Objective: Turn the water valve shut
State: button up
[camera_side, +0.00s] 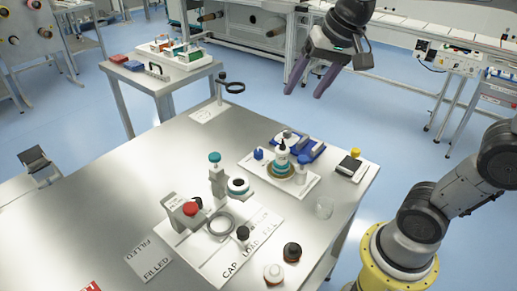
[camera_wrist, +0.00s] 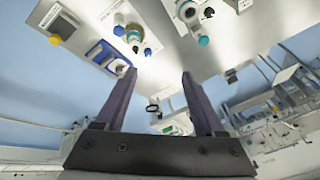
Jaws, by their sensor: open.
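A metal fixture with a teal round knob (camera_side: 214,157) stands upright near the middle of the steel table; it looks like the water valve, but I see no readable label on it. The teal knob (camera_wrist: 203,40) also shows near the top of the wrist view. A red knob (camera_side: 190,208) sits on a grey block just in front and to its left. My gripper (camera_side: 305,91) is high above the table's far right side, well away from the knobs. Its two dark fingers (camera_wrist: 161,74) are spread apart with nothing between them.
A white tray (camera_side: 254,174) with a bottle and blue items lies at the table's right. A black ring on a stand (camera_side: 234,87) rises at the far corner. The left part of the steel table (camera_side: 110,215) is mostly clear.

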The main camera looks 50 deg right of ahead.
jog(key=w+d+f+m+g, duration=0.1)
jog(key=w+d+f+m, duration=0.15)
jog(key=w, duration=0.75)
jog(key=m+g, duration=0.3)
jog(key=g, duration=0.1)
send_over(258, 151)
notch_tip(258, 151, down, 16)
notch_tip(258, 151, down, 14)
jog(key=shift+r, duration=0.15)
grip_shut()
